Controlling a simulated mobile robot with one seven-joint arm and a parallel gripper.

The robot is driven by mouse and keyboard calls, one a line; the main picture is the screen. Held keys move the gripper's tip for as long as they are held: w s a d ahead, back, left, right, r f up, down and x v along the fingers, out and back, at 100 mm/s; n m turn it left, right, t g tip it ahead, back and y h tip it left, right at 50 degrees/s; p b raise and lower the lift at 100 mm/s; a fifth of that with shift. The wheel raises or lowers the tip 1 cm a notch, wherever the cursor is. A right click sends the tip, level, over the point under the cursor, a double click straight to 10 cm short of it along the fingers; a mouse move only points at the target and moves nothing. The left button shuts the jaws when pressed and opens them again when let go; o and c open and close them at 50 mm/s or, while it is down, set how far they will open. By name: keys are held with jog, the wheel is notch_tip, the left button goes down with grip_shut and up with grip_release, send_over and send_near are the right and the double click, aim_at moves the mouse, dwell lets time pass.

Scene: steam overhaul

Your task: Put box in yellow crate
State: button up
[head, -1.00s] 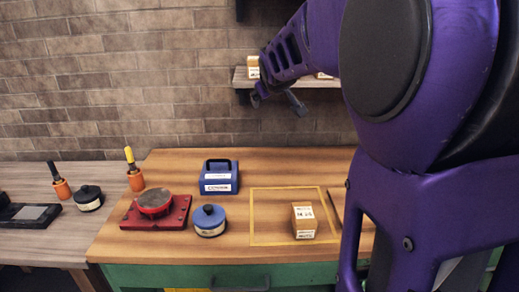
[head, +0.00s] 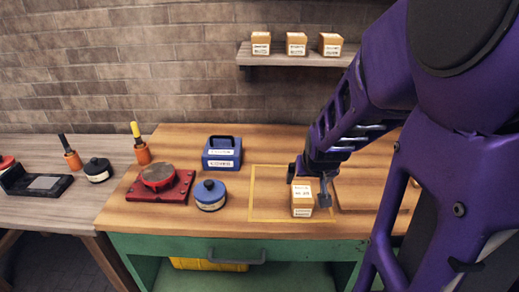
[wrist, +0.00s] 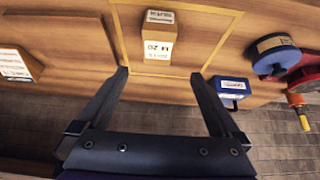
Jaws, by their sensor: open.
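A small cardboard box (head: 302,201) with white labels stands upright on the wooden bench, inside a yellow taped outline. The box (wrist: 158,42) also shows in the wrist view, just beyond the fingertips and between their lines. My gripper (head: 310,186) is open and empty, with its fingers close above and behind the box. In the wrist view my gripper (wrist: 160,73) has its two fingers spread wider than the box. The yellow crate (head: 205,264) is partly seen below the bench top, under the drawer; most of it is hidden.
A blue-lidded tin (head: 210,196), a blue case (head: 222,153) and a red turntable-like fixture (head: 160,186) stand left of the outline. A raised wooden board (head: 362,196) lies at right. A shelf (head: 300,60) holds three similar boxes. The drawer handle (head: 238,260) projects in front.

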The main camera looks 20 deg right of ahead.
aim_at(302, 193)
jog(key=b+x, duration=0.5)
jog(key=x, duration=0.5)
jog(key=shift+f+b, duration=0.35)
jog(key=shift+b, duration=0.05)
jog(key=shift+w+d+f, duration=0.1)
jog(key=shift+w+f, duration=0.3)
jog(key=b+x, duration=0.1)
jog(key=x, duration=0.1)
jog(key=b+x, duration=0.1)
jog(key=x, duration=0.1)
jog(key=shift+s+d+f+b, duration=0.2)
jog(key=shift+f+b, duration=0.05)
jog(key=shift+b, duration=0.05)
jog(key=shift+w+d+f, duration=0.1)
jog(key=shift+w+f, duration=0.25)
jog(key=shift+r, duration=0.1)
grip_shut()
